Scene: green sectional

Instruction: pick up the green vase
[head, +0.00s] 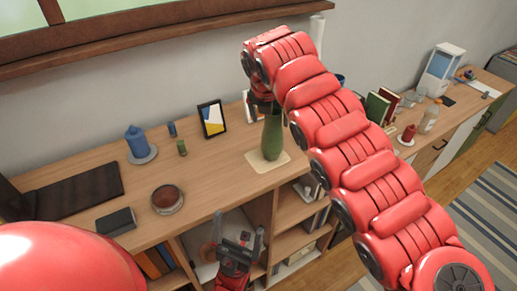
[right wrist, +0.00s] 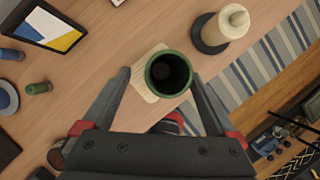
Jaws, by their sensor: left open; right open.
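The green vase (head: 272,140) stands upright on a pale square board (head: 255,161) on the wooden sideboard. My right gripper (head: 263,106) is above it, pointing down at its mouth. In the right wrist view the vase (right wrist: 168,74) shows from above, with its round dark opening between the two spread fingers of the right gripper (right wrist: 160,80). There is a visible gap near each finger; contact is not evident. My left gripper (head: 238,238) is open and empty, in front of the sideboard's shelves. My right arm hides part of the area right of the vase.
A picture frame (head: 211,119), a small green jar (head: 182,148), a blue canister (head: 138,143) and a brown bowl (head: 167,199) stand left of the vase. A cream roll (right wrist: 226,24) on a dark base stands close by. Books (head: 378,106) are further right.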

